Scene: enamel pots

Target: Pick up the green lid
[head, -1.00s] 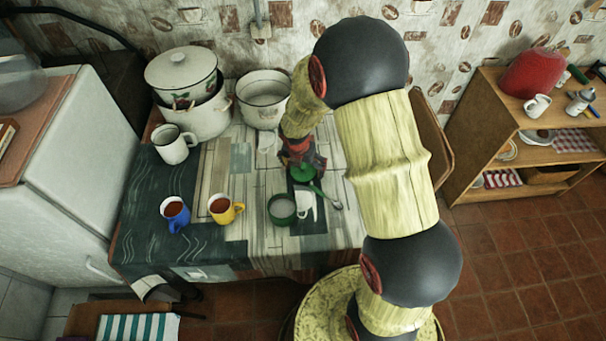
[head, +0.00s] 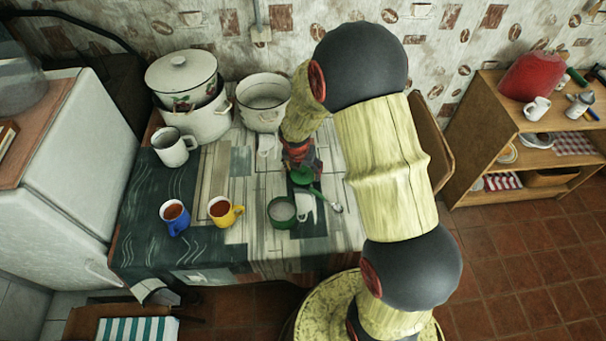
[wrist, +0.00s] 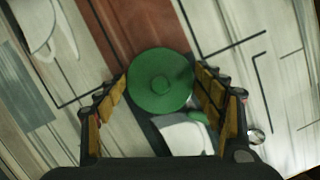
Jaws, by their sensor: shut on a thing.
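The green lid (head: 302,177) is on the table under my gripper (head: 300,164) in the head view, partly hidden by it. In the wrist view the round lid (wrist: 160,98), with a small knob in its centre, sits between the two yellow-padded fingers of my gripper (wrist: 161,76). The fingertips meet the lid's left and right edges, so the gripper is shut on it. I cannot tell whether the lid is clear of the table surface.
Blue (head: 175,216) and yellow (head: 223,211) mugs stand at left. White pots (head: 209,123) crowd the back left.

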